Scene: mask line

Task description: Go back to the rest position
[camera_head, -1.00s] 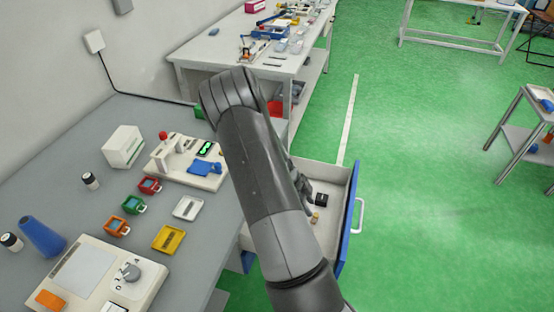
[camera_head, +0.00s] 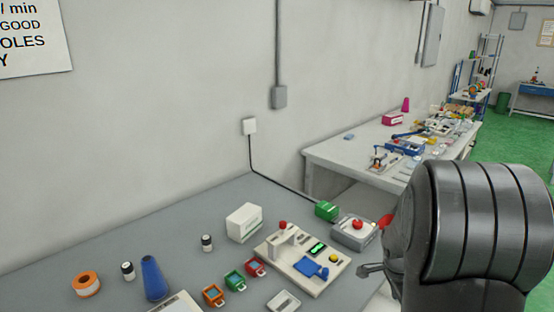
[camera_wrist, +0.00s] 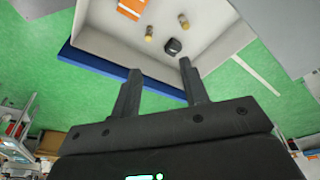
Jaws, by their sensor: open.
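My gripper (camera_wrist: 159,68) shows in the wrist view with its two dark fingers apart and nothing between them. Beyond the fingertips is the open drawer (camera_wrist: 105,45), with pale inner walls and a blue front (camera_wrist: 110,67). In it lie an orange and white item (camera_wrist: 131,8), a small black piece (camera_wrist: 172,46) and two small yellowish pieces (camera_wrist: 149,33). In the head view my dark arm fills the lower right. The drawer is out of that view, and the arm hides most of the gripper.
The grey bench (camera_head: 120,235) holds a white box (camera_head: 244,222), a white fixture (camera_head: 310,272), a grey box with a red button (camera_head: 355,232), a blue cone (camera_head: 154,280) and small coloured trays (camera_head: 235,281). A farther white table (camera_head: 345,157) is cluttered. Green floor shows at right.

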